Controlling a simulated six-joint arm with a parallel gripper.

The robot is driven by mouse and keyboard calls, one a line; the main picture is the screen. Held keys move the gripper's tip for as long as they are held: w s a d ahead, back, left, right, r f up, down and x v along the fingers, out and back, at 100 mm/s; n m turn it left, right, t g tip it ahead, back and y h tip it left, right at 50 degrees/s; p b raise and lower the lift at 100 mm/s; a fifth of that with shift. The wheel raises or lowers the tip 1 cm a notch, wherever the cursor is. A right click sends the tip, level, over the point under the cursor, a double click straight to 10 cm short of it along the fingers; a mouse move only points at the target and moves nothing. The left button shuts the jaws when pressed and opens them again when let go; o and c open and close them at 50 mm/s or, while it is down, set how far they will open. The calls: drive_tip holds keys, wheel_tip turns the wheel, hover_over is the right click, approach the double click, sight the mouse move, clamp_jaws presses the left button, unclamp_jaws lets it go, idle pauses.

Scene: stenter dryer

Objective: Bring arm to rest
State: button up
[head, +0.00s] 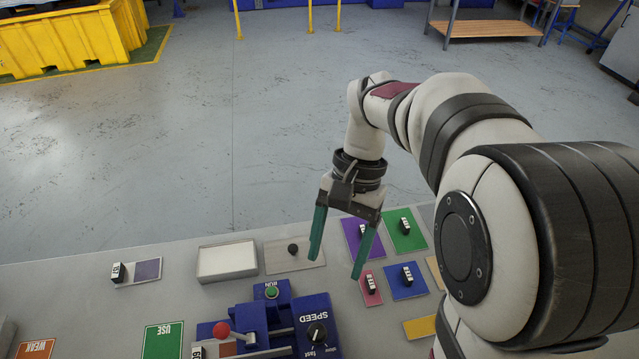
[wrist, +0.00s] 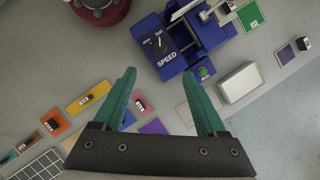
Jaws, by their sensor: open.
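My gripper (head: 337,245) has two teal fingers, spread apart with nothing between them. It hangs over the grey bench, above the coloured cards and to the right of a grey plate with a dark knob (head: 293,249). The wrist view also shows my gripper (wrist: 162,98) open and empty, with bare bench and card edges beyond its fingers. My arm reaches in from the right and bends down at the wrist. It hides part of the bench on the right.
A blue machine with a SPEED dial (head: 317,333), a green RUN button (head: 271,292) and a red ball knob (head: 221,329) stands at the front. A white box (head: 227,262) sits left. Purple (head: 351,238), green (head: 411,241) and blue (head: 397,293) cards hold small labelled blocks. Open floor lies beyond.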

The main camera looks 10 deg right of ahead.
drive_tip(key=s+a+f+n+t, duration=0.1)
drive_tip(key=s, duration=0.6)
drive_tip(key=s+a+f+n+t+h, duration=0.1)
drive_tip(key=s+t, duration=0.1)
drive_tip(key=s, duration=0.5)
drive_tip(key=shift+s+a, duration=0.2)
drive_tip(key=shift+s, duration=0.2)
